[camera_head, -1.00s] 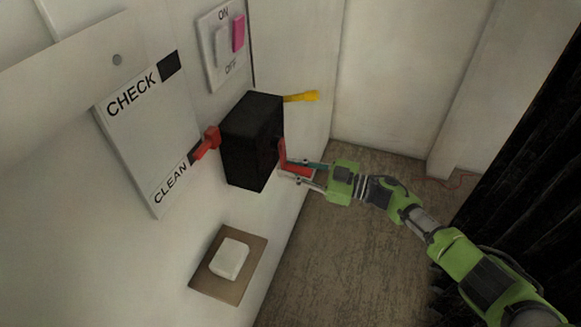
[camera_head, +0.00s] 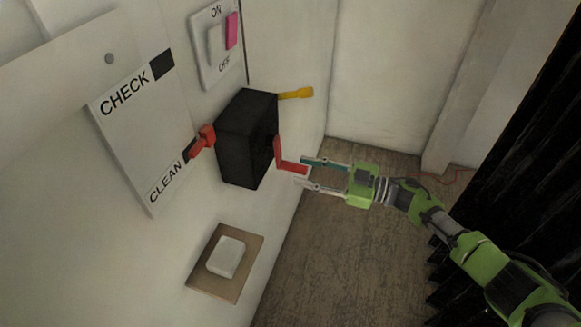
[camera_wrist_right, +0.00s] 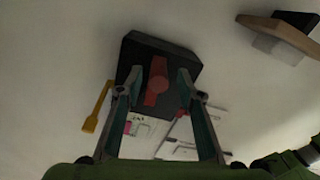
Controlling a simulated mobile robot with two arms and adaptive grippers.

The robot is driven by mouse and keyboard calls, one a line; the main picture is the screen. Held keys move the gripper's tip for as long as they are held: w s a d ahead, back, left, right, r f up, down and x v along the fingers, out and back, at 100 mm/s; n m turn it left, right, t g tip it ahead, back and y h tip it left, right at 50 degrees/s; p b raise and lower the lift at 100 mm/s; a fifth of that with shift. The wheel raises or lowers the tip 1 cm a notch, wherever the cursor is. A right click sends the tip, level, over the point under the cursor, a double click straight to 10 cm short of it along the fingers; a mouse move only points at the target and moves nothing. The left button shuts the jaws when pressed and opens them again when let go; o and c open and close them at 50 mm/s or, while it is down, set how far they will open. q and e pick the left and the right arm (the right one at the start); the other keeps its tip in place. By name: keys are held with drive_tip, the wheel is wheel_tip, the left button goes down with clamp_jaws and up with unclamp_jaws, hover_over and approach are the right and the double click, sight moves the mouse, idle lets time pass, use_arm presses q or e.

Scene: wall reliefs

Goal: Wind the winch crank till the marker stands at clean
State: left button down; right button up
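The black winch box (camera_head: 247,138) is on the white wall, with its red crank (camera_head: 291,168) on the right side. The red marker (camera_head: 204,136) stands at the lower end of the white plate (camera_head: 137,128), by the black patch beside the word CLEAN; CHECK is at the upper end. My right gripper (camera_head: 302,171) is open and empty, its fingertips just off the end of the crank handle. In the right wrist view the crank (camera_wrist_right: 158,82) shows on the box (camera_wrist_right: 150,58) between the spread fingers (camera_wrist_right: 152,82). My left gripper is not in view.
A yellow lever (camera_head: 296,93) sticks out behind the box. An ON/OFF switch plate (camera_head: 216,45) is above it, and a white button on a brown plate (camera_head: 225,262) below. Dark ribbed panelling (camera_head: 520,180) is at the right. Open floor lies between.

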drive_tip(key=v, duration=0.5)
drive_tip(key=shift+s+d, duration=0.2)
drive_tip(key=shift+d, duration=0.15)
drive_tip(key=w+d+f+m+t+h+b, duration=0.1)
drive_tip(key=d+f+m+t+h, duration=0.25)
drive_tip(key=f, duration=0.65)
drive_tip(key=w+d+f+m+t+h+b, duration=0.15)
drive_tip(key=f+m+t+h, duration=0.3)
drive_tip(key=f, duration=0.55)
drive_tip(key=s+d+f+m+g+h+b, duration=0.1)
drive_tip(key=s+d+f+m+h, duration=0.15)
drive_tip(key=s+f, duration=0.4)
drive_tip(key=s+d+f+m+g+h, duration=0.1)
drive_tip(key=s+d+f+h, duration=0.2)
drive_tip(key=f, duration=0.7)
drive_tip(key=s+d+f+m+g+h+b, duration=0.1)
drive_tip(key=s+f+g, duration=0.1)
drive_tip(key=s+f, duration=0.65)
drive_tip(key=s+d+f+m+g+h, duration=0.1)
drive_tip(key=s+d+f+g, duration=0.15)
drive_tip(key=s+f, duration=0.65)
drive_tip(key=s+d+f+m+g+h+b, duration=0.1)
drive_tip(key=s+f+g, duration=0.25)
drive_tip(key=s, duration=0.95)
drive_tip(key=s+a+f+g, duration=0.1)
drive_tip(key=s+f+g, duration=0.1)
drive_tip(key=s, duration=1.2)
drive_tip(key=shift+f+g+h+b, duration=0.3)
drive_tip(key=shift+f+h+b, duration=0.05)
drive_tip(key=shift+f, duration=0.15)
